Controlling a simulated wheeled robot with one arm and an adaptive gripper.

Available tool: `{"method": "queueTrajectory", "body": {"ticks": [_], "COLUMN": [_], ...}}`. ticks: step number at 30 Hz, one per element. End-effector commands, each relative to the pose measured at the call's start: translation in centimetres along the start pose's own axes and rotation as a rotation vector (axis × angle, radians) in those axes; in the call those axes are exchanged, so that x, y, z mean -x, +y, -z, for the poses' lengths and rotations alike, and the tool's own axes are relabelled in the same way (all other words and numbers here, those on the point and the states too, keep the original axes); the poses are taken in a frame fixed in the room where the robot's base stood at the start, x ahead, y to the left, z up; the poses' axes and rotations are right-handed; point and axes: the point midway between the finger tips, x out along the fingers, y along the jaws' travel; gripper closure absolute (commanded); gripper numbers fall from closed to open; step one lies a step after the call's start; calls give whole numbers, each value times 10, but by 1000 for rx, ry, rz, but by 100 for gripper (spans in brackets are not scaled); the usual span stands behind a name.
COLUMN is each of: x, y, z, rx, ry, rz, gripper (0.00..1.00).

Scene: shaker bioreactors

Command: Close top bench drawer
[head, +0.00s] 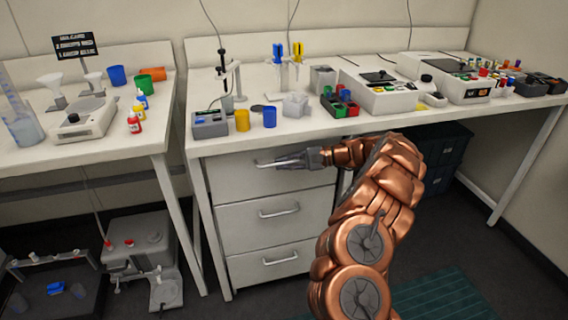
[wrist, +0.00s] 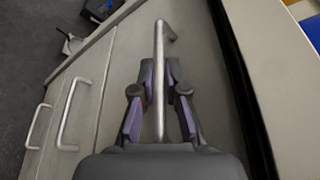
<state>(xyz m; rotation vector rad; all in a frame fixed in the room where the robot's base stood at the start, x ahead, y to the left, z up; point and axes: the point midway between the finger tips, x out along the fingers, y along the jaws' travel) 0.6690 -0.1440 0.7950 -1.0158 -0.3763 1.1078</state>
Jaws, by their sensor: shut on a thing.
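The top bench drawer (head: 300,182) is the uppermost of three pale drawers under the middle bench. Its metal bar handle (wrist: 159,38) runs lengthwise through the wrist view. My gripper (head: 272,163) reaches in from the right at the drawer's front. In the wrist view my gripper (wrist: 160,75) has one finger on each side of the bar and is shut on it. A dark gap lies beside the drawer front, toward the benchtop. I cannot tell how far the drawer stands out. My gripper covers part of the handle in the head view.
The middle drawer (head: 245,228) and bottom drawer (head: 245,268) sit below and look shut. The benchtop (head: 290,139) above carries a yellow cup (head: 242,121), a blue cup (head: 270,117) and lab devices. A bench leg (head: 198,225) stands left of the drawers.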

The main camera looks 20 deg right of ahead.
Motion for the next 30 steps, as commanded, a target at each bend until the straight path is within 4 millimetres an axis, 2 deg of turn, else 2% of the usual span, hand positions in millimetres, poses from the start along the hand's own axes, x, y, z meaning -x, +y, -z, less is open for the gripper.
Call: {"method": "queueTrajectory", "body": {"ticks": [8, 9, 11, 20, 25, 30], "x": [2, 2, 3, 8, 23, 55], "y": [-5, -5, -5, -3, -3, -3], "z": [2, 2, 2, 3, 3, 3], "rx": [4, 3, 3, 0, 0, 3], "ry": [9, 10, 11, 12, 12, 14], "rz": [11, 11, 11, 11, 11, 11], "gripper": [100, 85, 79, 77, 77, 77]}}
